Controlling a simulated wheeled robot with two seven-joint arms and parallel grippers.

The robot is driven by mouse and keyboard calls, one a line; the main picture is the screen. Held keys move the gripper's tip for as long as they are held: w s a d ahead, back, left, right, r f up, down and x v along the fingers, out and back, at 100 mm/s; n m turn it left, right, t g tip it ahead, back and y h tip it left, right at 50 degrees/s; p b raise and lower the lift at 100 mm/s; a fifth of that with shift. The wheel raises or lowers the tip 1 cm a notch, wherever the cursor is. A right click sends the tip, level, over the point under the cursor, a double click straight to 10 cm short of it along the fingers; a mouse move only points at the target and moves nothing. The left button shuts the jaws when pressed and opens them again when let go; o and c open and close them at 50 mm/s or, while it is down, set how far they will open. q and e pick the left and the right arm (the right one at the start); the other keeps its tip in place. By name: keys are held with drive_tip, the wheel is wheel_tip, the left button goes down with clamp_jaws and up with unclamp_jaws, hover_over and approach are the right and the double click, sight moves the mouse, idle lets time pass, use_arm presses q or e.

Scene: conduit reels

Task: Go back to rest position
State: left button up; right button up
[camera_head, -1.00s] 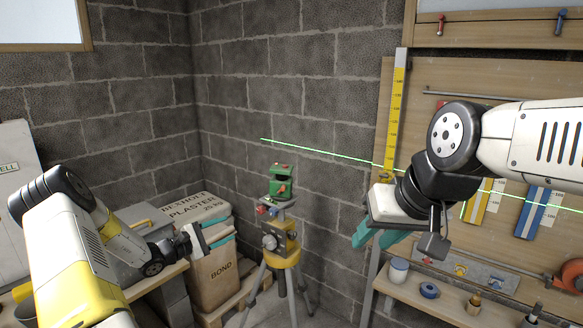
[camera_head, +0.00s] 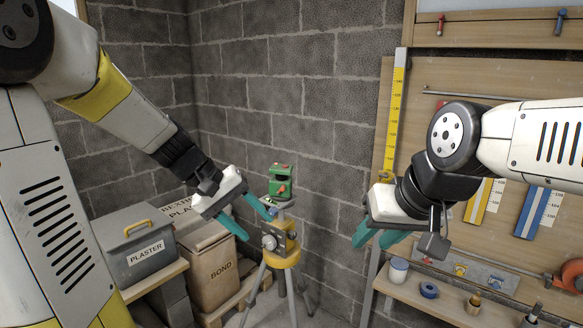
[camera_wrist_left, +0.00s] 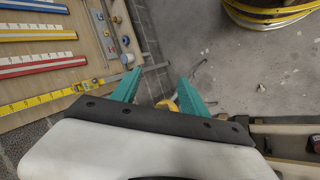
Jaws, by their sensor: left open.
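My left gripper (camera_head: 257,226) is open and empty in the head view, its teal fingers pointing down and right, in front of the tripod. The left wrist view shows the same gripper (camera_wrist_left: 159,76) with fingers apart and nothing between them. My right gripper (camera_head: 377,242) hangs in front of the wall board, teal fingers pointing down-left; they look apart with nothing held. The green laser level (camera_head: 281,181) stands on the yellow-headed tripod (camera_head: 279,255) between the two grippers. No green line shows on the wall.
A grey plaster bin (camera_head: 140,252) and a bond box (camera_head: 213,275) stand at the left below my left arm. A wooden shelf (camera_head: 440,305) with a white jar (camera_head: 398,270) and blue tape (camera_head: 429,290) is at the right. A yellow staff (camera_head: 395,120) stands by the board.

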use_arm(q)
drive_tip(key=s+a+r+m+t+y, duration=0.1)
drive_tip(key=s+a+r+t+y, duration=0.1)
drive_tip(key=s, duration=0.4)
drive_tip(key=s+a+r+m+t+y, duration=0.1)
drive_tip(key=s+a+r+m+y, duration=0.1)
drive_tip(key=s, duration=0.5)
drive_tip(key=shift+a+r+m+t+y, duration=0.3)
drive_tip(key=shift+a+r+t, duration=0.15)
drive_tip(key=shift+a, duration=0.25)
idle(0.8)
